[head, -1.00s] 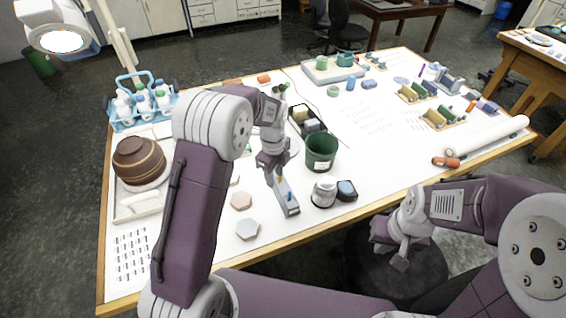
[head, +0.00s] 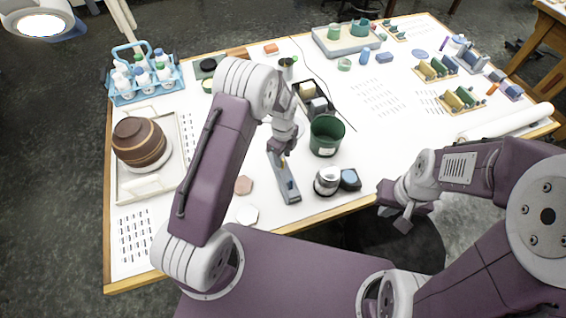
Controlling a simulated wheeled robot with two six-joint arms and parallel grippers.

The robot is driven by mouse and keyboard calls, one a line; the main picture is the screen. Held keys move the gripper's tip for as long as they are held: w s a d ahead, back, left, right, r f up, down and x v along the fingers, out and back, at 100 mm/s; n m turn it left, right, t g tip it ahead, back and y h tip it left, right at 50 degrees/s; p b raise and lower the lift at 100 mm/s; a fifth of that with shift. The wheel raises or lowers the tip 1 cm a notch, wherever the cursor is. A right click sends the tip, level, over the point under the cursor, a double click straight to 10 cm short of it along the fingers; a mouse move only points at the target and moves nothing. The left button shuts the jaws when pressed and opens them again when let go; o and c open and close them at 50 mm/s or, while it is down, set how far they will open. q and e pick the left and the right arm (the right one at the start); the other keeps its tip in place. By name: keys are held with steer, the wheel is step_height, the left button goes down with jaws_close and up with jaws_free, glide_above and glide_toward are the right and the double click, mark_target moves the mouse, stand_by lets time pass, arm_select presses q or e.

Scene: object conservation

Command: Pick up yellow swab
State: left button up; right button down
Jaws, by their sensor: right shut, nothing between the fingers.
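A narrow grey holder (head: 284,182) lies on the white table near its front edge, with a small blue piece (head: 290,185) in it. A tiny yellowish piece (head: 284,162), possibly the yellow swab, shows at the holder's far end, right below my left gripper; it is too small to be sure. My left gripper (head: 281,150) points down over that far end, and its fingers are too small and dark to tell open from shut or whether they touch anything. My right gripper (head: 404,222) is shut and empty, off the table's front edge.
A dark green cup (head: 326,136) stands right of the holder, with a silver-grey jar (head: 327,181) and a blue-topped container (head: 350,179) in front. A black tray (head: 312,98) with blocks lies behind. A brown pot (head: 139,142) stands far left.

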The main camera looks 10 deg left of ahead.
arm_select(q)
steer(key=shift+s+f, duration=0.15)
steer(key=shift+f, duration=0.3)
steer(key=shift+s+f, duration=0.15)
steer(key=shift+s, duration=0.25)
steer(key=shift+w+f, duration=0.1)
steer(key=shift+w, duration=0.2)
jaws_close()
arm_select(e)
steer(key=shift+s+r, duration=0.4)
steer(key=shift+r, duration=0.05)
arm_select(q)
steer(key=shift+s, duration=0.1)
